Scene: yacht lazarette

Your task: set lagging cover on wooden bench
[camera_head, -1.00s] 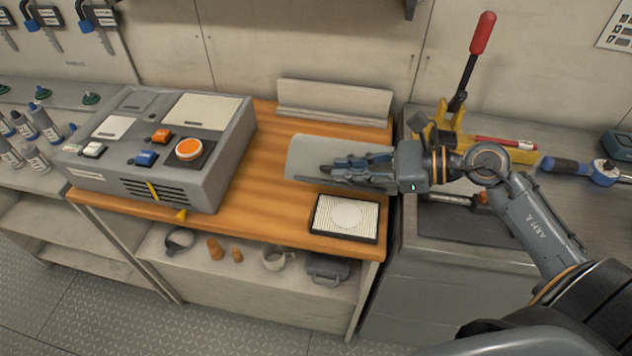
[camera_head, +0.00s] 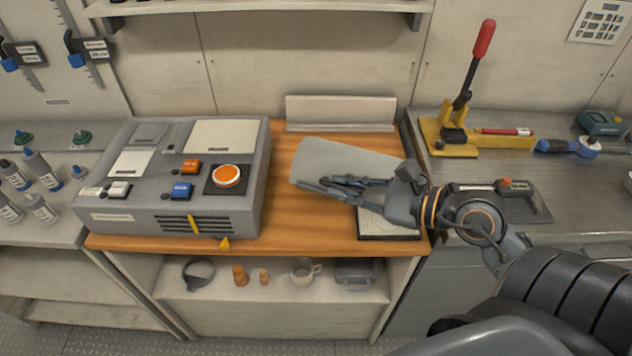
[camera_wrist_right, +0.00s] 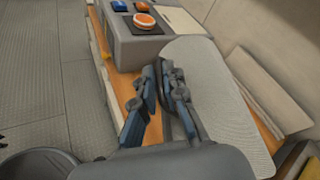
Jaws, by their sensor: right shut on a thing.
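The lagging cover, a pale grey curved sheet (camera_head: 340,158), is held by its near edge in my right gripper (camera_head: 335,186), which is shut on it. It is over the right part of the wooden bench (camera_head: 290,215), with its left end tilted; I cannot tell whether it touches the top. In the right wrist view the cover (camera_wrist_right: 215,95) spreads to the right of my right gripper's fingers (camera_wrist_right: 163,75). My left gripper is not in view.
A grey control box (camera_head: 180,190) fills the bench's left side. A ribbed pad (camera_head: 385,228) lies at the front right, partly hidden by my gripper. A pale rail (camera_head: 340,110) stands behind. A yellow tool with a red-handled lever (camera_head: 450,130) is on the right counter.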

